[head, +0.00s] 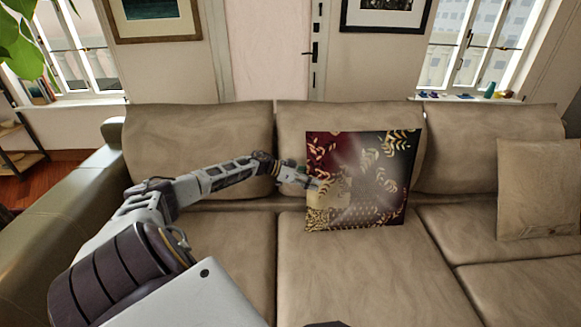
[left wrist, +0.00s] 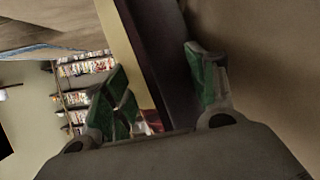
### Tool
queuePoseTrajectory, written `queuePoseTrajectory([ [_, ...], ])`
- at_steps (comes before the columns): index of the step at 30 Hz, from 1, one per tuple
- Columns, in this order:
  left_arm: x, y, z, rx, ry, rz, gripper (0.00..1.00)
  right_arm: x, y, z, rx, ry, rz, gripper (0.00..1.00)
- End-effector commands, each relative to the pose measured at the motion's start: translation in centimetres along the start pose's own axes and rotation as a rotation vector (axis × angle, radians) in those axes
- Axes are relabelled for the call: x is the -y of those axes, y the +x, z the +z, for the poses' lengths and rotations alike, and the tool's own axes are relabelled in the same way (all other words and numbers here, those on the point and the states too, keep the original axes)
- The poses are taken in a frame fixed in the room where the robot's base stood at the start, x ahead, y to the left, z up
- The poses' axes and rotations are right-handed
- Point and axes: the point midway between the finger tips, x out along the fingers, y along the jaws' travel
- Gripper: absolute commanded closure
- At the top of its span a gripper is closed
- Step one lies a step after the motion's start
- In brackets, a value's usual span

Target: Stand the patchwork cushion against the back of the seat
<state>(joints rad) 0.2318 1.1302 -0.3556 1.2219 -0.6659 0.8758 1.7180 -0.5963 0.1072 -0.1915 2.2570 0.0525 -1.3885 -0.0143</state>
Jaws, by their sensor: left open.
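The patchwork cushion (head: 365,180), dark with red, black and gold leaf patterns, stands upright on the middle seat (head: 345,275) of the beige sofa. Its face is to me and it stands in front of the middle backrest (head: 290,130); I cannot tell whether it touches it. My left gripper (head: 312,183) is at the cushion's left edge, with its tips overlapping the face. In the left wrist view, the open fingers with green pads (left wrist: 160,95) have the cushion's dark side (left wrist: 160,50) between them. My right gripper is not in view.
A plain beige cushion (head: 538,188) leans at the sofa's right end. The sofa's left armrest (head: 60,220) lies beyond my left arm. A shelf of books (left wrist: 85,66) shows in the left wrist view.

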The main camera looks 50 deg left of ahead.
Motion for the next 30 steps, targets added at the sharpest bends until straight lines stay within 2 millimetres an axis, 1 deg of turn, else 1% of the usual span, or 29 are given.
queuePoseTrajectory([
  [3,0.0,-1.1,0.0,0.002,0.000,-0.001,0.43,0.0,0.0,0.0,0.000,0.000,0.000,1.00],
  [15,0.0,-4.1,0.0,0.002,0.000,0.000,0.43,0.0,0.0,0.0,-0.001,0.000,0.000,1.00],
  [30,0.0,-7.1,-0.1,0.001,0.000,-0.001,0.43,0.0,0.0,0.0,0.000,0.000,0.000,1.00],
])
